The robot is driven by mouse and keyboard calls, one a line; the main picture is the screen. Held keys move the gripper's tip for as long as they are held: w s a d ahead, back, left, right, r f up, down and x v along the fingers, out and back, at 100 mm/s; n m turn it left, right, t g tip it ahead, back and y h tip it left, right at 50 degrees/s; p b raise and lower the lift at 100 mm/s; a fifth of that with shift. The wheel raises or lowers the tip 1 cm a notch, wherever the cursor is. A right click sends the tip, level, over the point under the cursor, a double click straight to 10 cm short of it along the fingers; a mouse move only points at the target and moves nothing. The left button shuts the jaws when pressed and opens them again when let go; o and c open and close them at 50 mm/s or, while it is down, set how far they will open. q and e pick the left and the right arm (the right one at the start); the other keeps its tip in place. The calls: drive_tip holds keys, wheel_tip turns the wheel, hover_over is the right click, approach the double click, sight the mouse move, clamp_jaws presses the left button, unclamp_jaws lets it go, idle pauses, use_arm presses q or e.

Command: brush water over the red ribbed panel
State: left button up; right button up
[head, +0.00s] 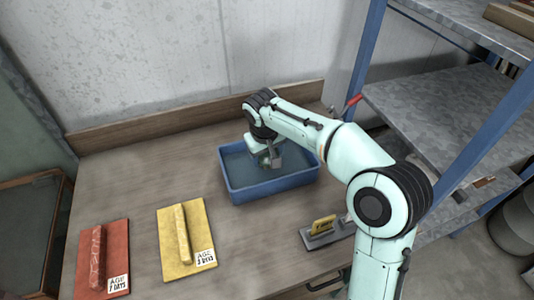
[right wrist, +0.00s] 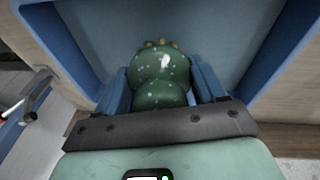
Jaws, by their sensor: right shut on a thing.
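The red ribbed panel (head: 118,248) lies flat at the left front of the table, with one raised rib and a label with lettering at its lower right corner. My right gripper (head: 272,161) is over the blue basin (head: 275,188), well to the right of the red panel. In the right wrist view its two blue fingers are shut on a speckled green brush handle (right wrist: 160,68). Short tan bristles (right wrist: 160,43) show past its far end, inside the basin. I cannot tell whether they touch the water. My left gripper is not in view.
A yellow ribbed panel (head: 203,235) lies between the red panel and the basin. A blue-framed metal shelf (head: 430,105) stands at the right. The wooden table (head: 140,185) is clear behind the panels.

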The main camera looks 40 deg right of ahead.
drive_tip(key=shift+w+d+p+v, duration=0.15)
drive_tip(key=shift+p+v, duration=0.35)
drive_tip(key=shift+v, duration=0.25)
drive_tip(key=shift+w+d+p+v, duration=0.1)
drive_tip(key=shift+p+v, duration=0.45)
drive_tip(key=shift+v, duration=0.15)
drive_tip(key=shift+w+d+p+v, duration=0.15)
drive_tip(key=shift+p+v, duration=0.35)
drive_tip(key=shift+v, duration=0.25)
drive_tip(key=shift+w+d+p+v, duration=0.15)
drive_tip(key=shift+p+v, duration=0.35)
drive_tip(key=shift+v, duration=0.25)
drive_tip(key=shift+w+d+p+v, duration=0.1)
drive_tip(key=shift+p+v, duration=0.35)
drive_tip(key=shift+v, duration=0.25)
drive_tip(key=shift+w+d+p+v, duration=0.15)
drive_tip(key=shift+p+v, duration=0.35)
drive_tip(key=shift+v, duration=0.25)
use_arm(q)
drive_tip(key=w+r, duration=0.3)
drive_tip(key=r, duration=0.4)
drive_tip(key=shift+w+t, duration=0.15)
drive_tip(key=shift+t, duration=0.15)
use_arm(e)
drive_tip(key=shift+s, duration=0.1)
